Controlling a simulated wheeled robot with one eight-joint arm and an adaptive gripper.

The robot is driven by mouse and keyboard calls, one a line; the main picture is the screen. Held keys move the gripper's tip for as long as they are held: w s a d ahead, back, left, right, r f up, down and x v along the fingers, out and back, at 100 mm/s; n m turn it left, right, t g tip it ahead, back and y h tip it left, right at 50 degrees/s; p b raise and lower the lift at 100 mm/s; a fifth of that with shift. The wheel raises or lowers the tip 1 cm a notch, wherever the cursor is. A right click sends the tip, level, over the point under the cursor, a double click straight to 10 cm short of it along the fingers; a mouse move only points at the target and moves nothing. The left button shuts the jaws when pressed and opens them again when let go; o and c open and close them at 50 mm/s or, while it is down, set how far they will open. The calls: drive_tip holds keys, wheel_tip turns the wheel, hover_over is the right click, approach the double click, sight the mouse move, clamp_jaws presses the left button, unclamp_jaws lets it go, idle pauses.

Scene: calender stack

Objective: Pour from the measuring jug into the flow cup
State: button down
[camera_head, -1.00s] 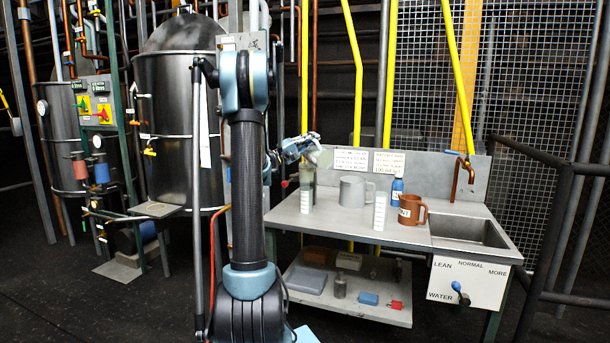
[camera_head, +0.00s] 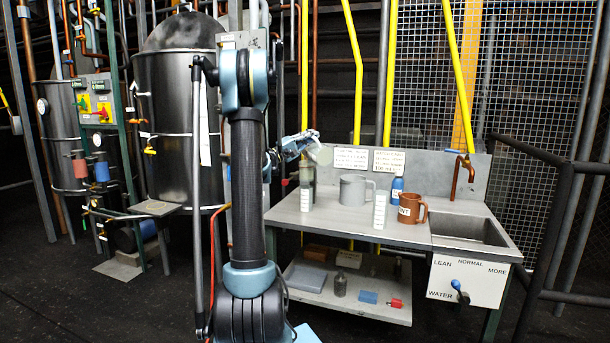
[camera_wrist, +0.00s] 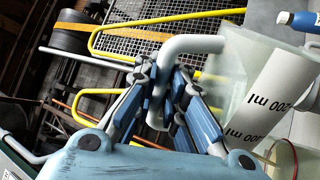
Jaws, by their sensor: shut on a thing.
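My gripper (camera_wrist: 165,100) is shut on the handle of the measuring jug (camera_wrist: 238,70), a translucent pale vessel with a white "200 ml" label. The jug is tilted in the wrist view. In the head view the jug (camera_head: 322,154) is held above the left part of the bench, close to a grey upright cylinder (camera_head: 307,172). A round, red-edged vessel (camera_wrist: 296,158) shows partly below the jug in the wrist view. I cannot tell for sure which vessel is the flow cup. The jug's contents and any stream are not clear.
The bench (camera_head: 345,228) carries a grey mug (camera_head: 353,190), a blue bottle (camera_head: 397,189), a brown mug (camera_head: 411,209) and white marked uprights (camera_head: 380,211). A sink (camera_head: 468,231) is at the right. Two signs (camera_head: 351,159) stand behind. A lower shelf (camera_head: 350,303) holds small items.

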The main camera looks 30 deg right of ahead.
sight(317, 143)
drive_tip(key=s+f+m, duration=0.1)
drive_tip(key=s+f+m+g, duration=0.1)
drive_tip(key=m, duration=0.1)
drive_tip(key=s+m+g, duration=0.1)
drive_tip(key=s+m, duration=0.1)
drive_tip(key=shift+s+f+y, duration=0.1)
drive_tip(key=shift+f+y, duration=0.2)
drive_tip(key=shift+f, duration=0.1)
drive_tip(key=shift+s+d+f+m+g+y+b, duration=0.15)
drive_tip(key=shift+s+f+m+g+b, duration=0.1)
drive_tip(key=shift+f+m, duration=0.2)
drive_tip(key=shift+s+a+f+m+g+y+b, duration=0.15)
drive_tip(key=shift+f+m+g, duration=0.15)
drive_tip(key=shift+m, duration=0.25)
drive_tip(key=shift+s+d+f+m+g+b, duration=0.1)
drive_tip(key=shift+s+m+g+b, duration=0.1)
drive_tip(key=shift+m, duration=0.3)
drive_tip(key=shift+s+f+m+g+b, duration=0.1)
drive_tip(key=shift+s+m, duration=0.05)
drive_tip(key=shift+m, duration=0.35)
drive_tip(key=shift+s+f+m+y+b, duration=1.95)
drive_tip(key=shift+s+f+m, duration=1.05)
drive_tip(key=shift+f+m, duration=2.35)
drive_tip(key=shift+n+g, duration=0.25)
drive_tip(key=shift+n, duration=0.2)
drive_tip(key=shift+d+r, duration=0.1)
drive_tip(key=shift+r, duration=2.25)
